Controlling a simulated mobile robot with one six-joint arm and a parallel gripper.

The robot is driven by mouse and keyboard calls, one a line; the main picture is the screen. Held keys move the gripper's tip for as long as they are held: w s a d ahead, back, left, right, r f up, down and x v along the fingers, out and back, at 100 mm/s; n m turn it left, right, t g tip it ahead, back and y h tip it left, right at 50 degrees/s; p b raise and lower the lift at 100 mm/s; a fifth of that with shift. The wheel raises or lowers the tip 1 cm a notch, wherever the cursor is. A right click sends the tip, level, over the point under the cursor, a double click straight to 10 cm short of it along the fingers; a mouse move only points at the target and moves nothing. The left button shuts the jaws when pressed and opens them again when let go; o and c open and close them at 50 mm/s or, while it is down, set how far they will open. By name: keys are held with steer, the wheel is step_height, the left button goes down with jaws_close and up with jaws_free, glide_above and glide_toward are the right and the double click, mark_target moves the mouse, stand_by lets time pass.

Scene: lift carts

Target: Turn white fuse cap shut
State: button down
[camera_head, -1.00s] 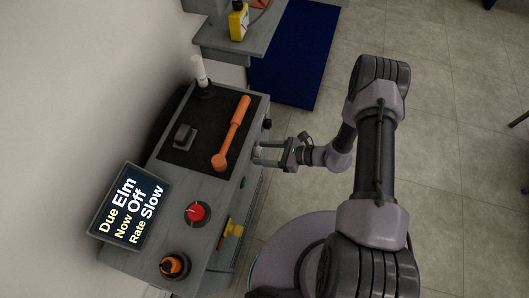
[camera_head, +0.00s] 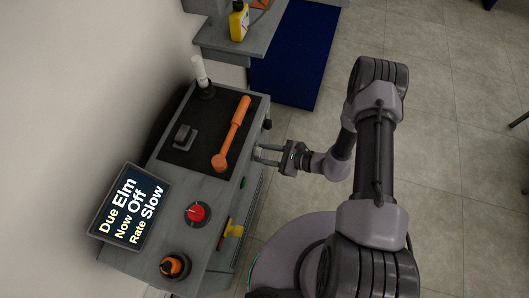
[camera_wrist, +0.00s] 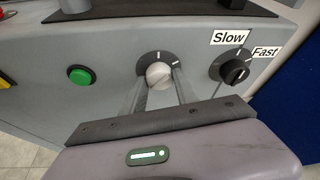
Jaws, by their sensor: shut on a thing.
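The white fuse cap (camera_wrist: 158,75) is a round white knob on a dark round base on the grey front panel, in the middle of the wrist view. Light marks show on the base beside the cap. My gripper (camera_wrist: 160,84) has one finger on each side of the cap and is shut on it. In the head view my gripper (camera_head: 264,152) reaches the cart's front face from the right. The cap itself is hidden there.
Right of the cap is a black selector knob (camera_wrist: 234,72) labelled Slow and Fast; left is a green button (camera_wrist: 79,75). The cart top holds an orange lever (camera_head: 232,133), a red knob (camera_head: 196,211) and a display (camera_head: 130,211). Open floor lies right.

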steer(key=shift+s+f+n+t+b, duration=0.1)
steer(key=shift+n+t+b, duration=0.2)
steer(key=shift+n+t, duration=0.95)
steer(key=shift+s+f+n+t+b, duration=0.2)
steer(key=shift+n+t, duration=0.45)
steer(key=shift+n, duration=1.1)
steer(key=shift+w+r, duration=0.15)
steer(key=shift+r, duration=0.05)
steer(key=c, duration=0.9)
jaws_free()
steer(key=shift+c, duration=0.2)
steer(key=p+v, duration=0.4)
steer(key=v, duration=1.3)
steer(key=shift+s, duration=0.3)
